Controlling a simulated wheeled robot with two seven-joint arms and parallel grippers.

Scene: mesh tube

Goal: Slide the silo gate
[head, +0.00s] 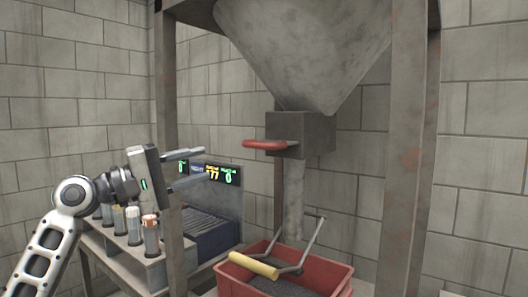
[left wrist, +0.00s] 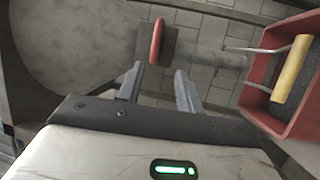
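The silo (head: 300,45) is a grey metal cone in the head view, narrowing to a square gate box (head: 312,133). A red gate handle (head: 265,144) sticks out from the left side of the box. In the left wrist view the red handle (left wrist: 157,40) stands just beyond the fingertips, with the box (left wrist: 171,46) behind it. My left gripper (head: 204,168) is open and empty, left of the handle in the head view. Its two fingers also show apart in the left wrist view (left wrist: 158,78). My right gripper is in neither view.
A red bucket (head: 338,284) with a yellow-gripped handle (head: 253,265) and dark grains stands below the spout (head: 293,200). A lit display (head: 209,171) and a rack of sample tubes (head: 134,226) are at the left. Steel posts (head: 408,150) flank the silo.

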